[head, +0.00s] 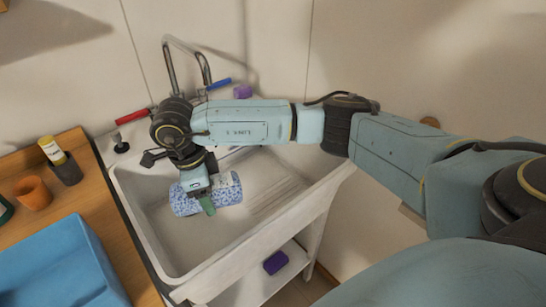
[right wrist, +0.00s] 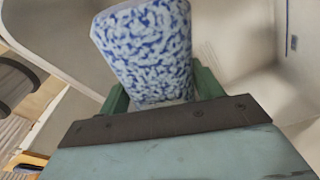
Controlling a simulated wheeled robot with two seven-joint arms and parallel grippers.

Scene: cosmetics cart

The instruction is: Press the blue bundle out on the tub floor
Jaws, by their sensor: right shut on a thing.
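The blue bundle (head: 222,193) is a speckled blue and white roll in the white tub (head: 262,228). My right gripper (head: 207,203) reaches down into the tub and is shut on the bundle. In the right wrist view the bundle (right wrist: 147,50) sits between the green fingers of my right gripper (right wrist: 160,95). The gripper hides part of the bundle in the head view. I cannot tell whether the bundle touches the tub floor. My left gripper is in neither view.
A tap (head: 172,65) with red and blue handles stands behind the tub. A wooden counter (head: 92,205) at the left bears a blue bin (head: 65,262), an orange cup (head: 34,193) and a bottle (head: 52,150). A purple block (head: 276,262) lies on the shelf below.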

